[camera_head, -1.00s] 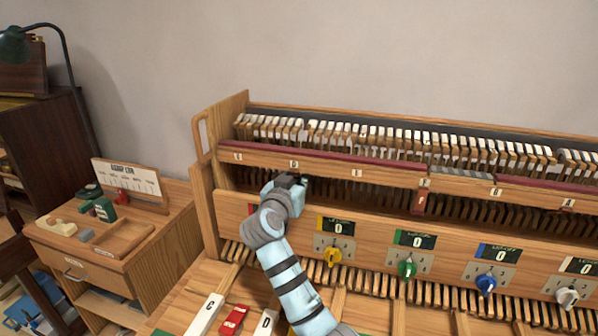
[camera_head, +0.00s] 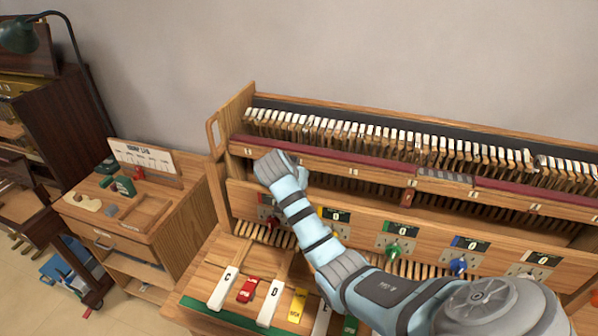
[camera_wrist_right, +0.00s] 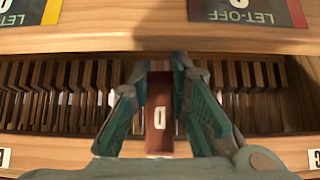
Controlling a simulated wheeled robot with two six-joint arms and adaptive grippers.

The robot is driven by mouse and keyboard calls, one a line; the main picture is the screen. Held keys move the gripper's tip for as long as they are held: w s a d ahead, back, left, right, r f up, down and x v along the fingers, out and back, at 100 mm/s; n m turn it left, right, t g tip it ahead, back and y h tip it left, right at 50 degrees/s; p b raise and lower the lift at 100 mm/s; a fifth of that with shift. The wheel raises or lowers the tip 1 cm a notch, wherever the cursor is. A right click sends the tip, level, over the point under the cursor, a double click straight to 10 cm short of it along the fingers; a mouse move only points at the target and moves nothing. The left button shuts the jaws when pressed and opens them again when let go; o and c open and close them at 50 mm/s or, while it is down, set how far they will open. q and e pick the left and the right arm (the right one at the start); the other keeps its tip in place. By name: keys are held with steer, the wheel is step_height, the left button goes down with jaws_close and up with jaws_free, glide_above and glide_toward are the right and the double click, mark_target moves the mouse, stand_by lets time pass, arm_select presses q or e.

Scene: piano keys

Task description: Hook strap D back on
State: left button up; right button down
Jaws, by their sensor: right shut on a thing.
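Strap D (camera_wrist_right: 158,130) is a short dark red strip with a white letter tag, held between the fingers of my right gripper (camera_wrist_right: 158,90) in the right wrist view. My right gripper is shut on it, in front of the dark slot with rows of wooden parts. In the head view my right wrist (camera_head: 278,168) is at the left part of the lettered wooden rail (camera_head: 320,164). It hides the fingers, the strap and part of the rail there. Whether the strap touches a hook cannot be told. My left gripper is not in view.
Another red strap (camera_head: 408,198) hangs below the rail to the right. A panel with coloured knobs, such as the green knob (camera_head: 392,250), lies below. Key C (camera_head: 226,284) and key D (camera_head: 271,300) lie in front. A side cabinet (camera_head: 155,235) stands left.

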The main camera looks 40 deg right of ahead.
steer(key=shift+a+r, duration=0.1)
stand_by(0.3)
steer(key=c, duration=1.5)
jaws_free()
steer(key=v, duration=1.1)
steer(key=shift+a+r, duration=0.1)
steer(key=shift+r, duration=0.4)
steer(key=shift+w, duration=0.1)
